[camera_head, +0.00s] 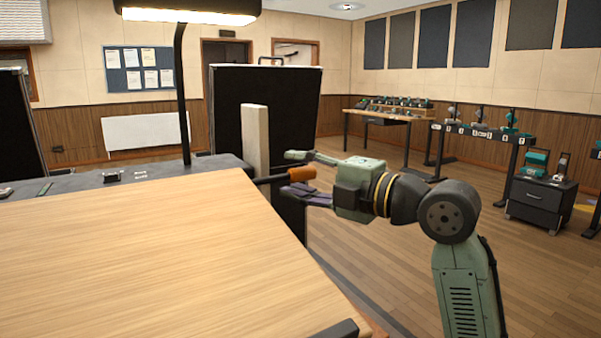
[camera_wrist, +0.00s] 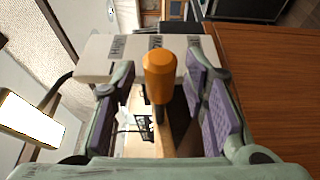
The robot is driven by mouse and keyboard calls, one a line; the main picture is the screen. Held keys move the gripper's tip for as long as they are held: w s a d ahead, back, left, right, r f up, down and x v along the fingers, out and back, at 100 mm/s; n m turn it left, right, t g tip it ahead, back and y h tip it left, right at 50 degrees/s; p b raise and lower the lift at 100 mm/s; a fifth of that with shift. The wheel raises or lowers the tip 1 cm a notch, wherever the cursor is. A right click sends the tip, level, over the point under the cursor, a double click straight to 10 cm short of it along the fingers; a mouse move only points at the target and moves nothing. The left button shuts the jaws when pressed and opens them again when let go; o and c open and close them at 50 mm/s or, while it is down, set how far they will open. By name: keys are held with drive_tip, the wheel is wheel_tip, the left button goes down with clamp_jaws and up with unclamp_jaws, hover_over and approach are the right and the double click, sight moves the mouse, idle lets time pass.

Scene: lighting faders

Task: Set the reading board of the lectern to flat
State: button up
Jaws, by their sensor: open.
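The reading board (camera_head: 130,250) is a large pale wooden panel filling the left foreground of the head view; I cannot tell its exact tilt. An orange-ended handle (camera_head: 300,174) on a dark shaft sticks out beside its far right corner. A beige upright plate (camera_head: 255,140) stands behind the handle. In the wrist view this plate (camera_wrist: 98,52) carries dark labels, one seeming to read HIGH. My gripper (camera_head: 296,172) is open, its purple-padded fingers on either side of the orange handle (camera_wrist: 159,75), with gaps visible in the wrist view.
A lamp (camera_head: 187,8) on a dark post hangs above a grey desk surface (camera_head: 200,164) behind the board. A black panel (camera_head: 285,100) stands beyond the plate. Tables with small devices (camera_head: 390,112) and a dark cabinet (camera_head: 540,200) are farther right. Open wooden floor lies to the right.

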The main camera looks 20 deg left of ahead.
clamp_jaws()
idle(0.5)
idle(0.3)
